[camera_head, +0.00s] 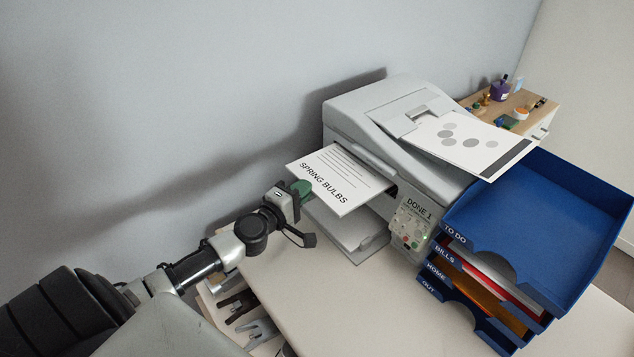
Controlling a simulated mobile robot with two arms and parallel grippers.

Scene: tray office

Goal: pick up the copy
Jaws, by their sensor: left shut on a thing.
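The copy is a white sheet (338,177) headed "SPRING BULBS" with lines of text. It sticks out of the left side of the grey printer (352,118), and its far right part is hidden in the slot. My left gripper (300,188) is shut on the near left edge of the sheet, with a green fingertip showing on top. The printer's display reads "DONE 1". Another sheet with grey dots (464,143) lies on the printer's top feeder. My right gripper is not in view.
A stack of blue trays (575,226), labelled TO DO, BILLS, HOME and OUT, stands right of the printer; lower trays hold papers. A small wooden shelf (543,112) with little items is behind. The white desk (330,290) is clear in front.

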